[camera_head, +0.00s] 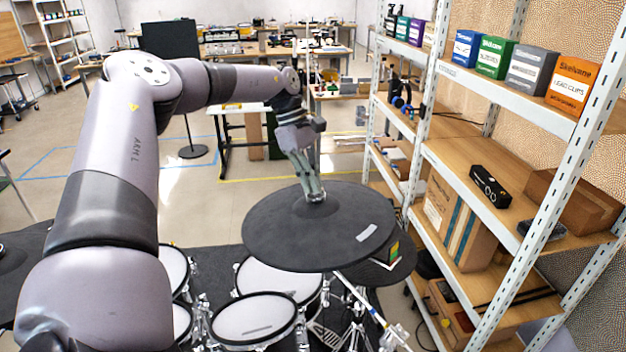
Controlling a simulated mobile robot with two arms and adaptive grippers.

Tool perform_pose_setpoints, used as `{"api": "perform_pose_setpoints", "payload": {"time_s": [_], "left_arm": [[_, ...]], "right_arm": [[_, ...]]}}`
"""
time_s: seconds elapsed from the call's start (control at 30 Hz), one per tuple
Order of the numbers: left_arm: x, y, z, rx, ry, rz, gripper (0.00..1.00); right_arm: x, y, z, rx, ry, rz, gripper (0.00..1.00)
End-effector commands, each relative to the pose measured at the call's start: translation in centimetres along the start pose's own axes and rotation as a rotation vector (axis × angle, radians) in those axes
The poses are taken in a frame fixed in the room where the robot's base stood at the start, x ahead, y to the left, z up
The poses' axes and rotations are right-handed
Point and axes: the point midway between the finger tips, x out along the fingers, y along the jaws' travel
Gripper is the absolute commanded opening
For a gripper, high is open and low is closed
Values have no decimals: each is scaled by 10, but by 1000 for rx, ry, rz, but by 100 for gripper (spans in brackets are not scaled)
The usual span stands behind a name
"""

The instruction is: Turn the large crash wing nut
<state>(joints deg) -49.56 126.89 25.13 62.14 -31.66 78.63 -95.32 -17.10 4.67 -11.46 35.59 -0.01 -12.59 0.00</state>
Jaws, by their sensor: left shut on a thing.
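The large crash (290,238) is a wide black round pad on a stand, slightly tilted, with a light grey label near its right edge. My left gripper (316,197) points down at the centre of the crash. Its fingertips are shut on the wing nut at the top of the pad. The nut itself is mostly hidden between the fingers, with only a small light metal part showing. My right gripper is not in view.
White mesh drum pads (253,318) on a metal rack stand below the crash. Another black pad (383,268) sits under its right side. A metal shelf (487,170) with boxes stands close on the right. Open floor lies behind on the left.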

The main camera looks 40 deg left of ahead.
Motion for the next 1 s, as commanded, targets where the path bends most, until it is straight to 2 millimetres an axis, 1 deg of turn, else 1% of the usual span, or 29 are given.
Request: {"api": "perform_pose_setpoints", "payload": {"time_s": [0.17,0.37,0.57,0.7,1.0], "left_arm": [[0,0,0,-15,0,7,0],[2,0,-1,-88,-1,32,0],[4,0,-1,-230,-1,76,0],[4,-1,-1,-355,-1,114,0],[2,-2,1,-628,-2,195,0]], "right_arm": [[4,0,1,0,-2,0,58],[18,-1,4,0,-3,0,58],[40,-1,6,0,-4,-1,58],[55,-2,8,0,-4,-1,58],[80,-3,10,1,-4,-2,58]]}}
